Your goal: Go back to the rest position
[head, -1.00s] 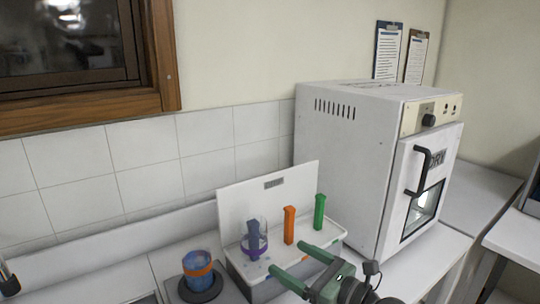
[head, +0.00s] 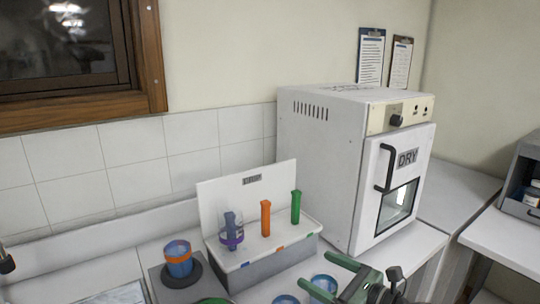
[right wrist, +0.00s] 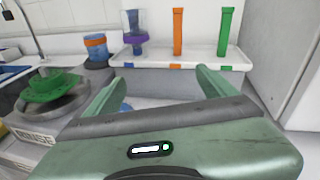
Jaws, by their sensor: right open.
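My right gripper (head: 320,270) is at the bottom of the head view, in front of the white rack. Its green fingers are apart with nothing between them; in the right wrist view (right wrist: 160,76) they point toward the rack from a short distance. The white rack (head: 270,262) carries a clear container with a purple ring (head: 231,238), an orange post (head: 266,218) and a green post (head: 296,207). My left gripper is not in view.
A blue cup with an orange band (head: 178,260) stands on a dark round base left of the rack. Blue-rimmed containers (head: 323,286) stand near my right gripper. A white DRY oven (head: 325,165) stands behind, its door closed. A machine with a green part (right wrist: 53,86) is at left.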

